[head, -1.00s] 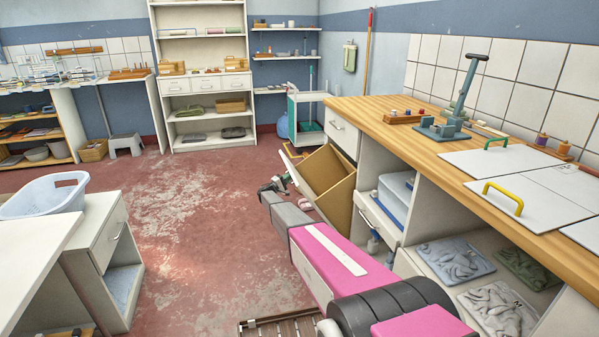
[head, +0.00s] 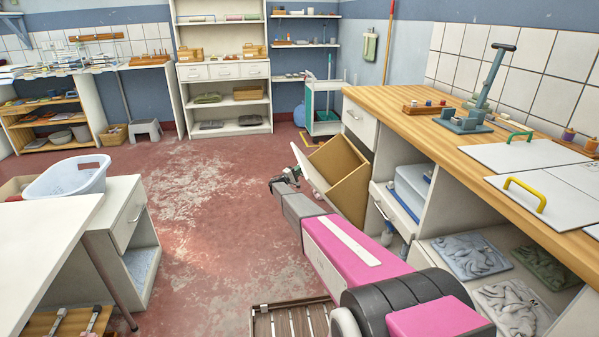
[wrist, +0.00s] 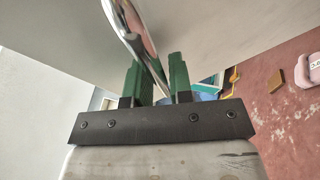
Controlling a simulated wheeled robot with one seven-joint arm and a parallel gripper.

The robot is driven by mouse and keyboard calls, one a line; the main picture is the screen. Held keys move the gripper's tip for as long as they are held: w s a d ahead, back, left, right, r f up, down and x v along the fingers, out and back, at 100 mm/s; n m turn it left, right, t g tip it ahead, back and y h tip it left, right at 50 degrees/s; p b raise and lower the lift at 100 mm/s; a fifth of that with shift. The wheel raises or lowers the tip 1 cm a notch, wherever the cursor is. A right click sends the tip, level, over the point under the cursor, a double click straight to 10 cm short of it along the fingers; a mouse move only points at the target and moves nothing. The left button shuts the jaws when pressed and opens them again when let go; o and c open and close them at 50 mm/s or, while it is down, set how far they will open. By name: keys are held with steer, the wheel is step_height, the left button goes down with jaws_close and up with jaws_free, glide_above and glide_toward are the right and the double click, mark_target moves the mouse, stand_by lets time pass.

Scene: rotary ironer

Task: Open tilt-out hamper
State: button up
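The tilt-out hamper is a tan bin (head: 338,160) with a pale front panel (head: 318,184), tipped outward from the cabinet under the wooden counter in the head view. Its open top shows the tan inside. My gripper (head: 287,178) is at the outer side of the panel, small and partly unclear there. In the wrist view, my gripper (wrist: 158,80) has two green fingers apart, with a gap between them. A shiny curved handle (wrist: 128,30) runs diagonally into this gap, close to the left finger and clear of the right one. The pale panel fills the upper picture.
The wooden counter (head: 420,125) with a drawer (head: 360,120) above the hamper runs along the right. A green-and-white cart (head: 322,118) stands beyond the hamper. A slatted wooden piece (head: 290,322) lies low in front. The red floor (head: 215,200) to the left is mostly clear.

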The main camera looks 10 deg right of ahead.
steer(key=v, duration=1)
steer(key=shift+a, duration=0.35)
steer(key=shift+s+a+f, duration=0.1)
steer(key=shift+s, duration=0.05)
